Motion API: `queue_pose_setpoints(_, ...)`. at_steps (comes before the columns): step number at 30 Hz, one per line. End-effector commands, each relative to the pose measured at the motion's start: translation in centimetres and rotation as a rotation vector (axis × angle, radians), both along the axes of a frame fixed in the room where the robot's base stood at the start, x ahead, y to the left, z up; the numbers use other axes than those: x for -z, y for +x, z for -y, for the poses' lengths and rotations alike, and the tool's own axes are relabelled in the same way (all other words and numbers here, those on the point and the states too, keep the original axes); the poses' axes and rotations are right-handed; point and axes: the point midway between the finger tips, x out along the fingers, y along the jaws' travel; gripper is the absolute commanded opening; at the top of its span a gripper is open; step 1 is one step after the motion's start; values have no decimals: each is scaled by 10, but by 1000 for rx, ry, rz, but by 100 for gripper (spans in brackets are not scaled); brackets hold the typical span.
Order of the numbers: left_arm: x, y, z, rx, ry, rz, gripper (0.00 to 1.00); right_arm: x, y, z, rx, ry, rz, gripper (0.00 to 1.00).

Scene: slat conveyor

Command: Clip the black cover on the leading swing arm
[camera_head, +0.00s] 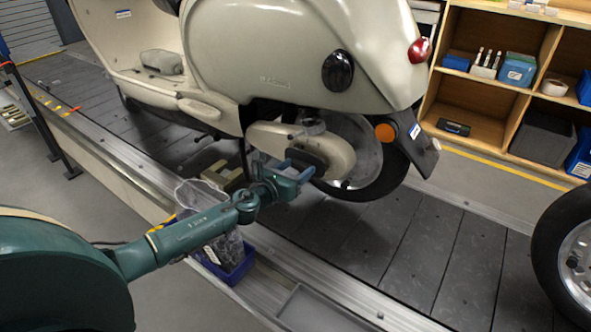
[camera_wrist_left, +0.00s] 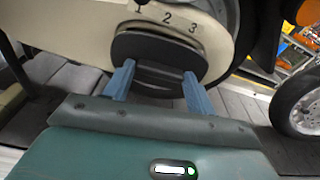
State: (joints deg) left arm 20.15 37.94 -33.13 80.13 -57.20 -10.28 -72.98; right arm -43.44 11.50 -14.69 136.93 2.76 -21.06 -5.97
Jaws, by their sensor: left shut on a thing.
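The black cover (camera_wrist_left: 158,48) is a round dark disc with a raised ribbed part, held between the two blue-grey fingers of my left gripper (camera_wrist_left: 156,88). It lies against or just in front of the cream swing arm (camera_wrist_left: 90,60), below the marks 1, 2 and 3; I cannot tell whether it is seated. In the head view my left gripper (camera_head: 297,170) is at the swing arm (camera_head: 270,137) of the cream scooter (camera_head: 270,60), and the black cover (camera_head: 311,152) shows partly behind the fingers. My right gripper is not in view.
The scooter stands on the dark slat conveyor (camera_head: 400,245). A blue bin (camera_head: 238,271) with a clear bag sits at the conveyor's near edge, beneath my left arm. Another wheel (camera_head: 570,250) is at the right. Wooden shelves (camera_head: 478,99) stand behind. The slats between the wheels are clear.

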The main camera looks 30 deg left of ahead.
Motion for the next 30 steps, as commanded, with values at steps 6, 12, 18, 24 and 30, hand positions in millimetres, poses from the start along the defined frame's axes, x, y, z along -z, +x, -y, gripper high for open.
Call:
queue_pose_setpoints(6,0,4,1,0,-1,0,34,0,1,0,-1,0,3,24)
queue_pose_setpoints(12,0,10,1,0,-1,1,34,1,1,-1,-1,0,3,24)
queue_pose_setpoints(18,0,16,2,-1,-1,1,34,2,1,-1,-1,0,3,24)
queue_pose_setpoints(24,0,22,3,-1,-1,1,34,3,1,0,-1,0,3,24)
queue_pose_setpoints(30,0,25,4,0,-1,0,34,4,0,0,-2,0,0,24)
